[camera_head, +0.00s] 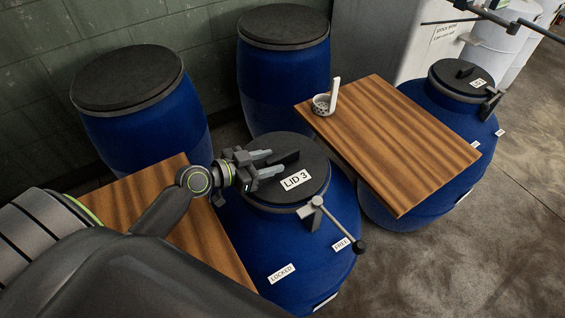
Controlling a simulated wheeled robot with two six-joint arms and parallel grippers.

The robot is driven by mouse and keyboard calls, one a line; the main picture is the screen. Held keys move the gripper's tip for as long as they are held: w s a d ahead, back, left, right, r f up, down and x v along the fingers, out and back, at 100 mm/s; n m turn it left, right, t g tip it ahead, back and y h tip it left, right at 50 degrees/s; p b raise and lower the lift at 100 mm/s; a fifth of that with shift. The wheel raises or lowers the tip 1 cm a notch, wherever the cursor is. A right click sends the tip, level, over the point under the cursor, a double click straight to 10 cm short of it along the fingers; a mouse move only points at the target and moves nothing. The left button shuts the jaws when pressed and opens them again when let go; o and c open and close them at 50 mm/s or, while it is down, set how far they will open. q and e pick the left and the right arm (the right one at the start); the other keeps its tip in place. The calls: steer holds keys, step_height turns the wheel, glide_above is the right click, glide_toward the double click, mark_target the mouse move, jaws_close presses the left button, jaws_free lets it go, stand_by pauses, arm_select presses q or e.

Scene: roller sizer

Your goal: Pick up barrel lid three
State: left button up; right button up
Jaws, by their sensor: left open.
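Barrel lid three (307,173) is a dark round lid with a white "LID 3" label. It sits on top of a blue barrel (262,248) and has a black raised handle (281,163). My left gripper (272,163) is at the left part of the lid, open, with its two pale fingers on either side of the handle, as far as I can tell. A lever with a dark knob (358,246) stands at the barrel's front right, pointing toward the "FREE" label; a "LOCKED" label is further left. My right gripper does not show.
A wooden board (390,135) with a small cup-like item (322,104) lies to the right. Another wooden board (207,232) lies under my left arm. Blue barrels (145,110) and (283,75) stand behind. Another labelled lid (462,78) is at the right. Bare floor is at the lower right.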

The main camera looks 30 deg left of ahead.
mark_target(283, 158)
arm_select(q)
steer(key=p+x, duration=0.1)
steer(key=x, duration=0.2)
steer(key=shift+w+d+r, duration=0.15)
steer(key=shift+w+d, duration=0.05)
steer(key=shift+d, duration=0.05)
steer(key=shift+w+d+f+p, duration=0.25)
steer(key=shift+w+f+p, duration=0.05)
steer(key=shift+w, duration=0.15)
steer(key=shift+c, duration=0.4)
jaws_close()
